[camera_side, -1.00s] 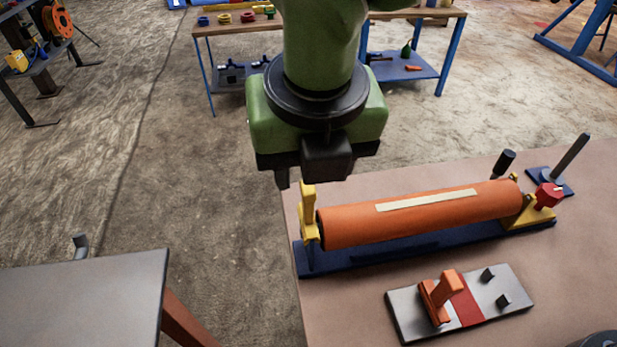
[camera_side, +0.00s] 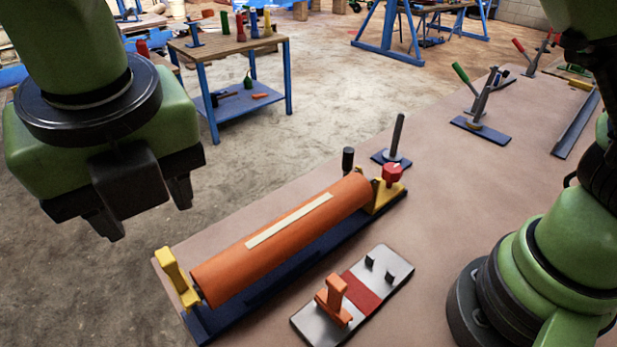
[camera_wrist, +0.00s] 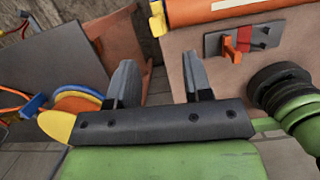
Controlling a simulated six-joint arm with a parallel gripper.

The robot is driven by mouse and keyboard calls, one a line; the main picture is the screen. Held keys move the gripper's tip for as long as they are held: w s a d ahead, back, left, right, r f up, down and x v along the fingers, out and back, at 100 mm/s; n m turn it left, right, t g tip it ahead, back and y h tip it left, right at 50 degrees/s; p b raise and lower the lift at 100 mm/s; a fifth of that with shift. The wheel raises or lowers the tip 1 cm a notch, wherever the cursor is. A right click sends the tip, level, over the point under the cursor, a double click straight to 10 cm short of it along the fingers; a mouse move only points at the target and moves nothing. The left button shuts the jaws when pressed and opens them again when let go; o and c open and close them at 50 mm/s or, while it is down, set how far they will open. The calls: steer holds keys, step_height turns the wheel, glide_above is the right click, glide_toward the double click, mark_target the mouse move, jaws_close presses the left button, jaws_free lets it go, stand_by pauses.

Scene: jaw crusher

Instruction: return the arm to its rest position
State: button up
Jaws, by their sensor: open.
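My gripper (camera_side: 145,208) hangs at the left of the side view, pointing down, apart from the bench. In the wrist view its two fingers (camera_wrist: 158,80) stand apart with nothing between them. My base and lower arm show at the right of the side view. The orange roller (camera_side: 270,254) with a cream strip lies between yellow end supports on a blue base, to the right of my gripper.
The tan bench (camera_side: 440,165) carries a grey plate (camera_side: 306,325) with an orange clamp, a blue stand with a post (camera_side: 397,135) and several lever tools. A wooden-topped table (camera_side: 225,48) stands behind on the floor. In the wrist view a grey table (camera_wrist: 50,55) holds coloured spools.

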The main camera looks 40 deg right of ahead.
steer(key=d+r+m+y, duration=0.1)
steer(key=d+r+m, duration=0.4)
steer(key=d+m, duration=0.3)
steer(key=d+r+m+y, duration=0.1)
steer(key=d+r+m, duration=0.3)
steer(key=d+m, duration=0.5)
steer(key=s+d+m+t, duration=0.2)
steer(key=s+d+m, duration=0.4)
steer(key=m, duration=0.5)
steer(key=s+d+f+m+t, duration=0.1)
steer(key=s+d+m+t, duration=0.1)
steer(key=s+d+m, duration=0.4)
steer(key=m, duration=0.5)
steer(key=shift+s+d+f, duration=0.15)
steer(key=shift+s+f, duration=0.1)
